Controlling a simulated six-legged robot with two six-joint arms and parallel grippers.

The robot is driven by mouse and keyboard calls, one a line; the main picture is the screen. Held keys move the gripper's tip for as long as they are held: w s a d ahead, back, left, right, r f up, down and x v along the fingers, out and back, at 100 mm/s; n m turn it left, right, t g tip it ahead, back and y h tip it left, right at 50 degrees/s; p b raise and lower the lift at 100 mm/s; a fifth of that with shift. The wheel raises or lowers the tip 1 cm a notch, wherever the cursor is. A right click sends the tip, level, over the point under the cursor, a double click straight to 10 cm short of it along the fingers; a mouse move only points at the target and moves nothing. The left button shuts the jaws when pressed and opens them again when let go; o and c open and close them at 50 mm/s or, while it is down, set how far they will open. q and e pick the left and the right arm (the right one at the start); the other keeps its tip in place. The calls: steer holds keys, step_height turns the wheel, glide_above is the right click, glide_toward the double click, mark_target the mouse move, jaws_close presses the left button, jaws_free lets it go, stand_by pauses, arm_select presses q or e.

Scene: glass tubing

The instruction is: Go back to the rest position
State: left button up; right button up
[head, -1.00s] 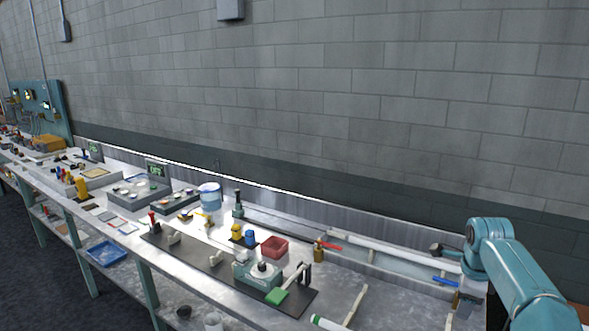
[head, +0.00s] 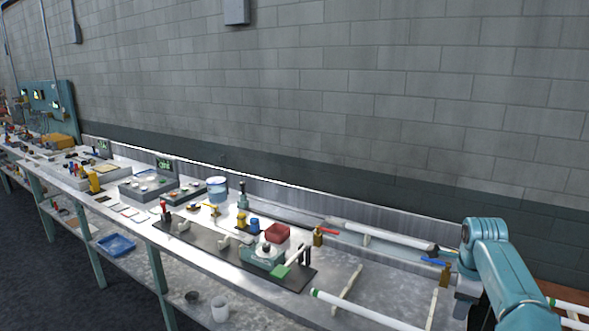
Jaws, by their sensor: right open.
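My right arm comes in from the right edge, teal, bent at an elbow and pointing down over the right end of the bench. My right gripper (head: 466,296) is low beside this arm, small and partly hidden by it; its jaws are open and I see nothing held in them. My left gripper is out of view. A long pale tube (head: 385,234) lies along the back of the bench, just left of my right arm. Another tube with a green end (head: 360,310) lies at the front, on a pale support strip.
The metal bench (head: 398,283) runs along a grey block wall. A dark plate (head: 205,240) carries a teal device (head: 262,257). Near it are a red tray (head: 277,233), a brown bottle (head: 318,236) and a blue-handled tool (head: 433,261). More green-ended tubes (head: 568,304) show at the lower right.

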steer(key=s+a+f+n+g+y, duration=0.1)
steer(key=s+a+f, duration=0.1)
steer(key=a+f, duration=0.35)
steer(key=s+a+f+n+g+b, duration=0.1)
steer(key=a+f+n+g, duration=0.1)
steer(key=f, duration=0.6)
steer(key=s+a+f+n+g+y, duration=0.1)
steer(key=s+a+f, duration=0.1)
steer(key=a+f, duration=0.35)
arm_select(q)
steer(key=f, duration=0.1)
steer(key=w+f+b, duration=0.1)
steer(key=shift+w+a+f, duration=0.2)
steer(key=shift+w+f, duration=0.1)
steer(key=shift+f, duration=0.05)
arm_select(e)
steer(key=s+a+f+n+y, duration=0.1)
steer(key=s+a+f+n, duration=0.3)
steer(key=s, duration=0.5)
steer(key=s+a+f+n+t+y, duration=0.1)
steer(key=s+a+f+n, duration=0.4)
steer(key=s+n, duration=0.3)
steer(key=s+a+f+n+t+y, duration=0.1)
steer(key=s+a+f+n, duration=0.4)
steer(key=s, duration=0.5)
steer(key=shift+s+a+f+n, duration=0.15)
steer(key=shift+s+f+n, duration=0.2)
steer(key=shift+f+n, duration=0.25)
